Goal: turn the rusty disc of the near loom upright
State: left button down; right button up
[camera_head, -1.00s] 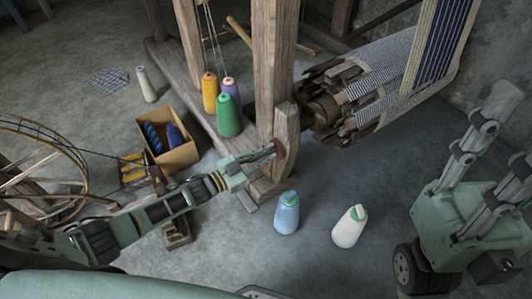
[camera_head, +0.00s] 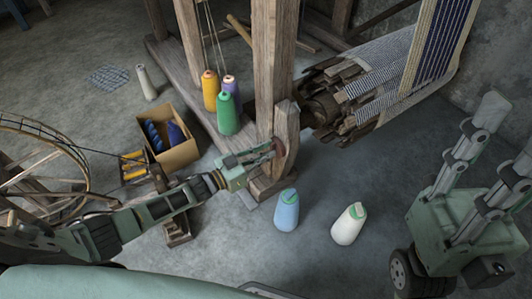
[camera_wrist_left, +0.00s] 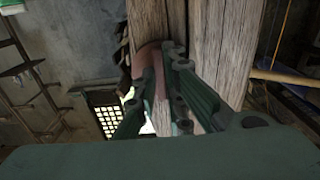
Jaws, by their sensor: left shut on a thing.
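The rusty disc (camera_head: 279,147) is on the short wooden block at the foot of the near loom's front post (camera_head: 272,60). My left gripper (camera_head: 270,149) reaches it from the left and is shut on it. In the left wrist view, the fingers (camera_wrist_left: 163,66) lie on both sides of the reddish-brown disc (camera_wrist_left: 154,58), in front of the wooden posts (camera_wrist_left: 222,50). The disc shows there as a narrow curved band, partly hidden by the fingers. Its exact tilt is hard to tell.
Blue (camera_head: 286,212) and white (camera_head: 348,224) yarn cones stand on the floor right of my left arm. Several cones stand on the loom's base beam. A cardboard box (camera_head: 182,155) and a spinning wheel (camera_head: 40,160) are at left. The cloth roller (camera_head: 345,105) is behind the post.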

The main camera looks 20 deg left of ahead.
pick_arm(q)
jog(key=shift+f, duration=0.1)
jog(key=c, duration=1.8)
grip_release()
jog(key=shift+c, duration=0.2)
jog(key=shift+s, duration=0.1)
jog(key=v, duration=1.2)
